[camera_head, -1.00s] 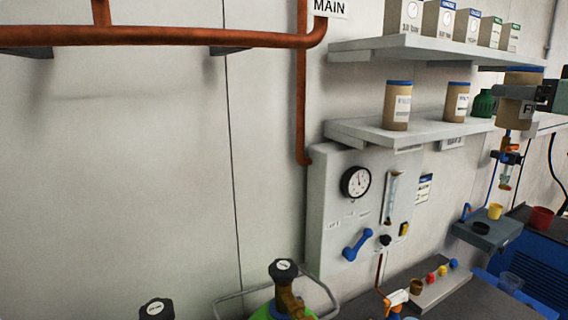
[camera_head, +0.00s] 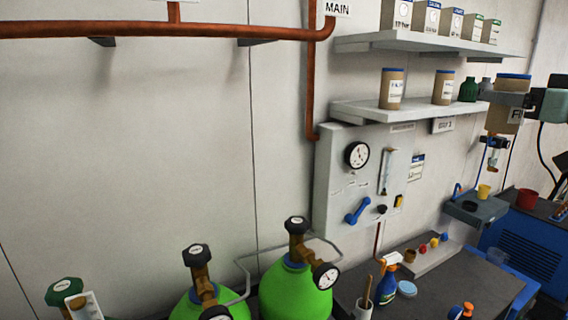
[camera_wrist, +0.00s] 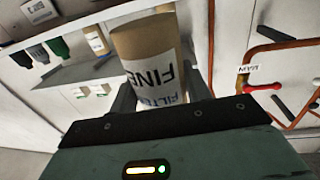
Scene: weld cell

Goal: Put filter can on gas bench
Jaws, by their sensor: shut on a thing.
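The filter can is a tan cylinder with a blue top and a white label. It is at the right in the head view (camera_head: 505,112), and large in the wrist view (camera_wrist: 145,48), where its label reads "FINE" and "FILTER" upside down. My gripper (camera_head: 525,97) is shut on the can, with its fingers on either side of it in the wrist view (camera_wrist: 160,95). The can is held in the air, in front of the wall and right of the lower shelf. The gas bench, apparently the dark bench top (camera_head: 430,285), is at the lower right, below the can.
Two similar cans (camera_head: 392,88) and dark bottles stand on the lower shelf (camera_head: 385,118). Boxes line the upper shelf (camera_head: 420,45). Green gas cylinders (camera_head: 297,290) stand left of the bench. A spray bottle (camera_head: 386,282), a cup and a small rack of coloured caps (camera_head: 420,255) occupy the bench.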

